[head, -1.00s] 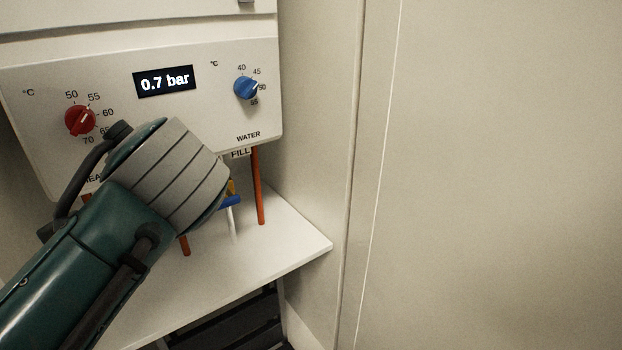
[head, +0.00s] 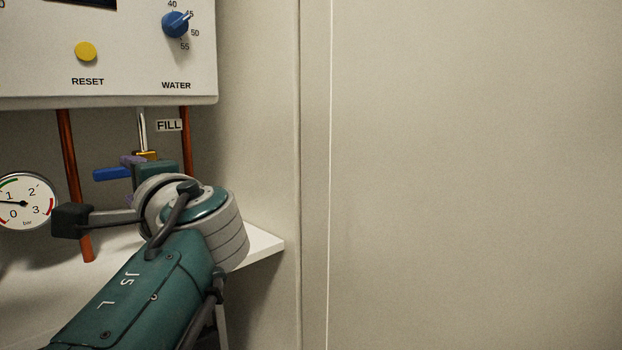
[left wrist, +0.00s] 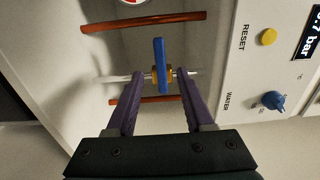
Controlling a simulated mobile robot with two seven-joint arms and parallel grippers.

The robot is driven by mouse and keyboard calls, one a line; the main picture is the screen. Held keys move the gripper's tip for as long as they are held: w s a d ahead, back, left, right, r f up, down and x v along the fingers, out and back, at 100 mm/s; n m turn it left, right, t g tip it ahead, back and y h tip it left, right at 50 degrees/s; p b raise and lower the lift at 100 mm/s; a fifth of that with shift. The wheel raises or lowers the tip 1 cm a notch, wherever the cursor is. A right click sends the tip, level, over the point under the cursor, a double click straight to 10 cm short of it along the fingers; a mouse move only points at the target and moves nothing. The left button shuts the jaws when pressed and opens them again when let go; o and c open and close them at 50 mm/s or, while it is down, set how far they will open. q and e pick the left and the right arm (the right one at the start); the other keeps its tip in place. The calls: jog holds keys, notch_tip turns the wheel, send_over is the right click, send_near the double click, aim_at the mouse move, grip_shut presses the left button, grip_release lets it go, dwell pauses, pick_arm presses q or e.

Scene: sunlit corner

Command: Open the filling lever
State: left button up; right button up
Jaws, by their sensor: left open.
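The filling lever is a blue handle (head: 112,173) on a brass valve (head: 146,155) in a thin white pipe below the boiler, near the FILL label (head: 169,125). The handle lies across the pipe and points left. In the left wrist view the blue lever (left wrist: 159,52) stands crosswise to the pipe, with the brass valve (left wrist: 168,75) at its base. My left gripper (head: 129,179) is open, its purple fingers reaching toward the valve. In the left wrist view its fingertips (left wrist: 160,75) lie on either side of the valve; contact cannot be told. My right gripper is out of view.
The boiler panel (head: 120,85) overhangs the valve, with a yellow RESET button (head: 86,51) and blue WATER knob (head: 175,24). Copper pipes (head: 69,165) run either side. A pressure gauge (head: 24,201) is at left, a white shelf (head: 262,248) below. A plain wall is right.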

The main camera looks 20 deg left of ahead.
aim_at(120, 174)
pick_arm(q)
jog(key=b+x, duration=0.1)
jog(key=x, duration=0.7)
jog(key=shift+w+a+b, duration=0.1)
jog(key=shift+a+b, duration=0.1)
jog(key=shift+b, duration=0.1)
jog(key=shift+c, duration=0.3)
grip_shut()
dwell(0.6)
